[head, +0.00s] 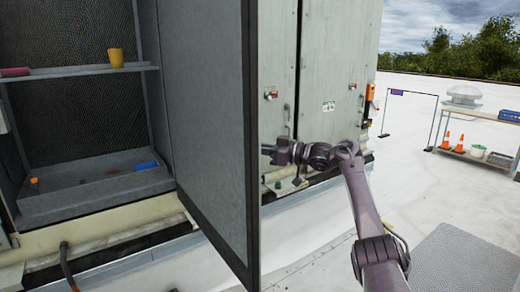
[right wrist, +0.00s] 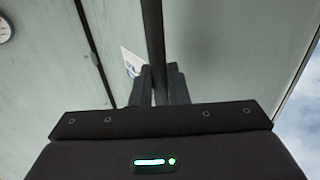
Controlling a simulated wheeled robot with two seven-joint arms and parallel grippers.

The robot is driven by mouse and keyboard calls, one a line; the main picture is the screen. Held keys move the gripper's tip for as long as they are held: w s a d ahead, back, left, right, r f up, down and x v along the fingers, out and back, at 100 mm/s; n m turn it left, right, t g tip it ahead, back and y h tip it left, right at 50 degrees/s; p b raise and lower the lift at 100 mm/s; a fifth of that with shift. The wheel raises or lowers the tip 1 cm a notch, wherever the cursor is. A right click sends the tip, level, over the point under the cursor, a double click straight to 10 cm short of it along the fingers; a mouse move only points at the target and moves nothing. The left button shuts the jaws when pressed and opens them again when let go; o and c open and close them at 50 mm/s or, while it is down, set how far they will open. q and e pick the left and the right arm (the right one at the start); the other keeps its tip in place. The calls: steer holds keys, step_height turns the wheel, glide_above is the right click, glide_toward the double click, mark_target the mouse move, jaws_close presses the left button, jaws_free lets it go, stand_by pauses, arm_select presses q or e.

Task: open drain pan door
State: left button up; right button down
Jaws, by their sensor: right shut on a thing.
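The drain pan door (head: 205,100), a tall grey panel with a dark frame, stands swung open from the cabinet. Behind it the open bay shows the grey drain pan (head: 60,205) at the bottom. My right gripper (head: 265,151) is at the door's free edge, about mid-height in the head view, with its tips partly hidden by the door. In the right wrist view the fingers (right wrist: 162,75) are shut on the dark door edge (right wrist: 153,30), which runs up between them. My left gripper is not in view.
A shelf (head: 80,71) in the bay holds a yellow cup (head: 116,58). A blue object (head: 146,165) lies in the pan. Closed cabinet doors (head: 335,70) stand behind my right arm. A table with cones (head: 459,144) stands far right. Open roof lies between.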

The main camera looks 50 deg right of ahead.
steer(key=c, duration=1.6)
jaws_free()
steer(key=shift+w+r, duration=0.15)
steer(key=shift+r, duration=0.05)
steer(key=shift+o, duration=0.5)
steer(key=shift+w+a+f, duration=0.1)
steer(key=shift+w+f, duration=0.1)
steer(key=shift+w, duration=0.05)
steer(key=b+v, duration=0.5)
steer(key=v, duration=0.2)
steer(key=shift+s, duration=0.4)
